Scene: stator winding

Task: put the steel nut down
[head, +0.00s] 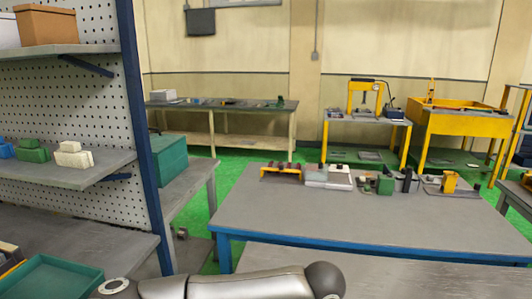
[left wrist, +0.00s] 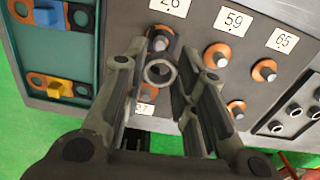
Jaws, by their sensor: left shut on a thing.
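In the left wrist view my left gripper (left wrist: 158,75) is shut on the steel nut (left wrist: 160,71), a grey ring held between the fingertips with its hole facing the camera. The nut is over a grey board (left wrist: 195,14), close to an orange disc with a grey peg (left wrist: 159,38) at the label that seems to read 26. I cannot tell whether the nut touches the board. Another label near the fingers is partly hidden. In the head view my arm shows at the bottom, but neither gripper does.
In the head view a grey table (head: 290,220) has free room in front.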

